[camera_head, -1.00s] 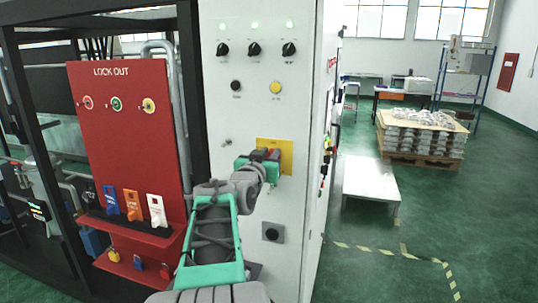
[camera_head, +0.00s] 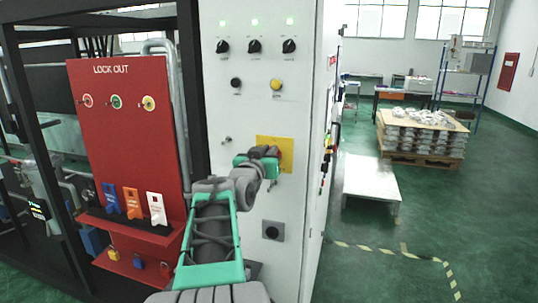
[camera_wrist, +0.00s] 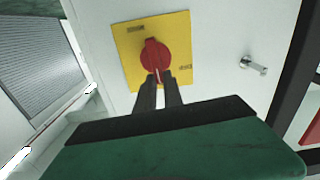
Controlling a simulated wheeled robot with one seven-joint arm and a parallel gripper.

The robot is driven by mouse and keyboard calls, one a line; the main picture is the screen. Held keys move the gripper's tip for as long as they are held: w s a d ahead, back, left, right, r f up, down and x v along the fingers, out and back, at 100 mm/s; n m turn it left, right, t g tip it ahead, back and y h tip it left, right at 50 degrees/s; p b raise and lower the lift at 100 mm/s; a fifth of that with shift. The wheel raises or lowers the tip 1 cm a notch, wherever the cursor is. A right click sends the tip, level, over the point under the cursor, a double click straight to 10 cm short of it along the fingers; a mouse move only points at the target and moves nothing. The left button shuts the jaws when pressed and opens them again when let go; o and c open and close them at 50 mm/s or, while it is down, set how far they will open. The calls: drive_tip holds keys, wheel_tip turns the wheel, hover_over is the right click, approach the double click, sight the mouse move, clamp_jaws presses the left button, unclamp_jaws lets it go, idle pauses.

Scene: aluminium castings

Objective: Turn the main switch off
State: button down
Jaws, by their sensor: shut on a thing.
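The main switch is a red rotary knob (camera_wrist: 154,56) on a yellow plate (camera_wrist: 181,32), seen in the wrist view. In the head view the yellow plate (camera_head: 286,148) shows on the grey cabinet front, with the knob hidden behind my gripper (camera_head: 268,153). In the wrist view my gripper (camera_wrist: 160,82) is shut on the knob's grip, its two dark fingers on either side of it. Small dark labels sit at the plate's corners; their text is too small to read.
A red lockout board (camera_head: 130,140) stands left. A low white table (camera_head: 368,178) stands right.

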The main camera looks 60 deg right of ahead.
drive_tip(key=n+b, duration=0.2)
drive_tip(key=n, duration=0.1)
drive_tip(key=w+f+n+b, duration=0.1)
drive_tip(key=n+b, duration=0.1)
drive_tip(key=n, duration=0.2)
drive_tip(key=w+n+b, duration=0.1)
drive_tip(key=n+b, duration=0.1)
drive_tip(key=n, duration=0.2)
drive_tip(key=shift+a+f+b, duration=0.2)
drive_tip(key=shift+f+b, duration=0.05)
drive_tip(key=shift+b, duration=0.1)
drive_tip(key=shift+w, duration=0.1)
drive_tip(key=c, duration=1.5)
unclamp_jaws()
drive_tip(key=shift+o, duration=0.2)
drive_tip(key=s+a+b, duration=0.1)
drive_tip(key=a+b, duration=0.1)
drive_tip(key=a, duration=0.5)
drive_tip(key=shift+s+a, duration=0.15)
drive_tip(key=shift+a, duration=0.2)
